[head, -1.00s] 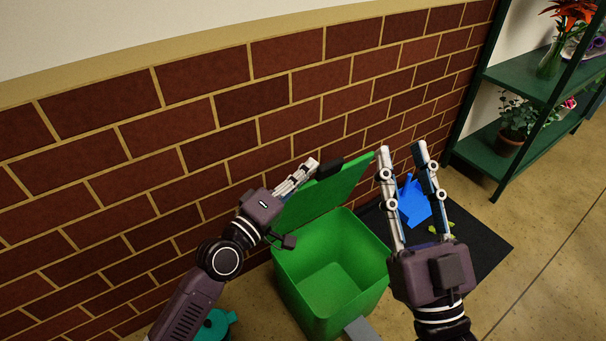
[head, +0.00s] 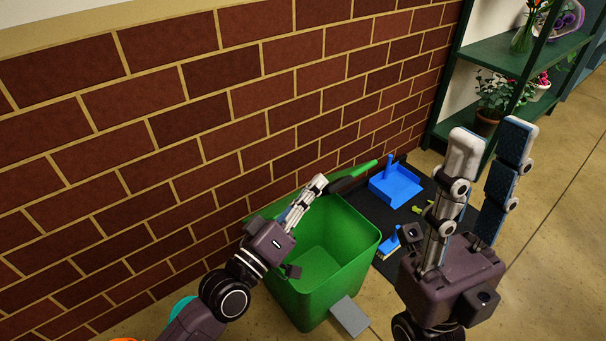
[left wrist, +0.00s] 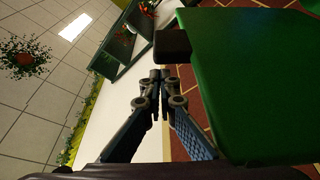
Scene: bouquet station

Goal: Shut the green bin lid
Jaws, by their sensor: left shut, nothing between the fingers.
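The green bin (head: 345,250) stands on the floor by the brick wall, its inside visible from above. Its green lid (head: 366,170) is raised at the wall side and shows as a thin, nearly edge-on strip, partly hidden by my left gripper. A dark handle (head: 345,184) is on the lid. My left gripper (head: 321,181) is shut and empty, its fingertips close to the handle; I cannot tell whether they touch. In the left wrist view the lid (left wrist: 260,80) fills the right side, beside the shut fingers. My right gripper (head: 493,133) is open and empty, right of the bin.
A grey pedal (head: 349,316) juts from the bin's front. A black mat (head: 362,206) right of the bin holds a blue dustpan (head: 395,186) and a blue brush (head: 390,241). A green shelf (head: 480,62) with plants stands at the back right. Floor at far right is clear.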

